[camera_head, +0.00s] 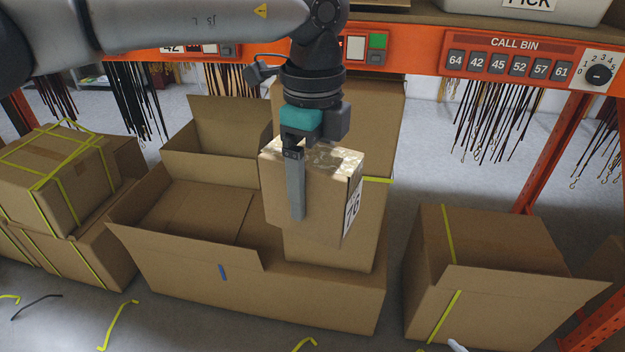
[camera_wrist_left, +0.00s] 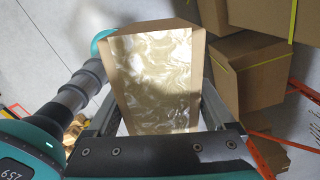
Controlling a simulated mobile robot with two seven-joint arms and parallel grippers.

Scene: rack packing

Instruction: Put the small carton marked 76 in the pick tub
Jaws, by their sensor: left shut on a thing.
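The small carton marked 76 (camera_head: 315,192) is brown cardboard with glossy tape on top and a white 76 label on its right side. My left gripper (camera_head: 296,190) is shut on it from above and holds it in front of a taller box. In the left wrist view the carton (camera_wrist_left: 155,75) fills the space between the fingers of the left gripper (camera_wrist_left: 160,115). The pick tub (camera_head: 560,10) is a pale container on the shelf at the top right; only its lower front with a PICK label shows. My right gripper is not in view.
An orange shelf beam (camera_head: 420,62) with a call-bin panel (camera_head: 510,60) crosses the top. Open cardboard boxes (camera_head: 180,265) stand below the carton, a strapped box (camera_head: 490,270) at right and strapped boxes (camera_head: 55,180) at left. Dark cords (camera_head: 490,110) hang under the beam.

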